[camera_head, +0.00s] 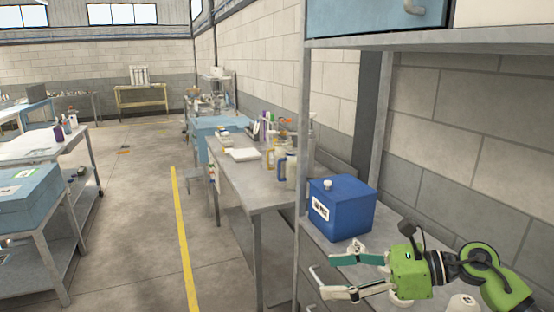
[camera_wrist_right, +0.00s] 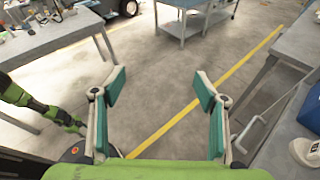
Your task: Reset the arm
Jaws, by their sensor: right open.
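My right gripper (camera_head: 328,275) is at the lower right of the head view, its arm coming in from the right edge. Its two fingers are spread wide and point left, with nothing between them. It is in front of a blue box-shaped container (camera_head: 340,210) and apart from it. In the right wrist view the open fingers (camera_wrist_right: 160,80) frame bare concrete floor. Green and black arm parts show at the left of that view, and I take them to be my other arm. My left gripper is not visible in either view.
The blue container stands on a grey metal shelf (camera_head: 301,150) by the block wall. A grey workbench (camera_head: 245,185) with bottles runs behind it. Blue-topped tables (camera_head: 30,195) stand at the left. The floor aisle (camera_head: 135,200) with a yellow line is clear.

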